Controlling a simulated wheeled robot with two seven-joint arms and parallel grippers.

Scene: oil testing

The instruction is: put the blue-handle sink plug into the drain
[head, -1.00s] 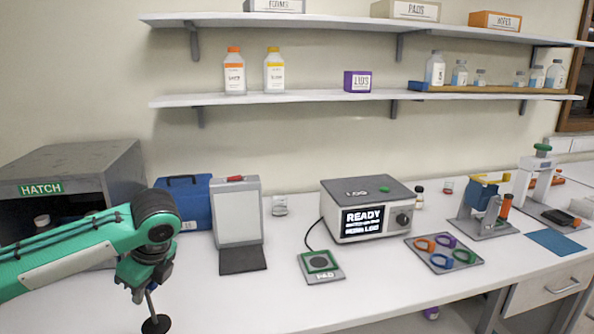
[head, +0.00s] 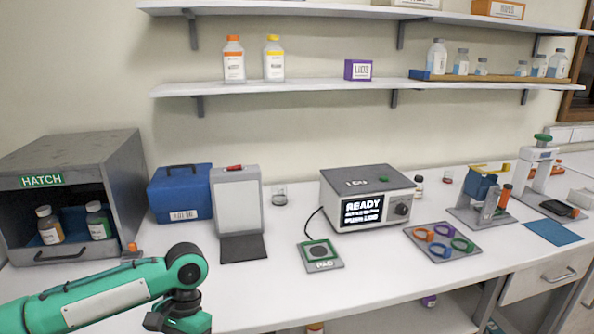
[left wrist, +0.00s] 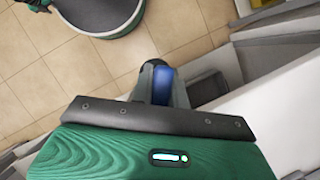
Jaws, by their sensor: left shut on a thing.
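In the left wrist view my left gripper (left wrist: 160,72) is shut on the blue handle of the sink plug (left wrist: 163,88). The handle shows as a blue strip between the fingers; the rest of the plug is hidden in this view. In the head view my left arm comes in from the lower left, and the fingers and plug are below the picture's bottom edge. A grey recess (left wrist: 207,88) shows beside the fingers in the left wrist view; I cannot tell whether it is the sink. No drain can be made out. My right gripper is not in view.
The hatch box (head: 80,165) with bottles stands at the left, beside a blue case (head: 180,192). The pad (head: 320,256), the display device (head: 366,198) and a tray of coloured rings (head: 441,243) lie to the right. The front middle of the counter is clear.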

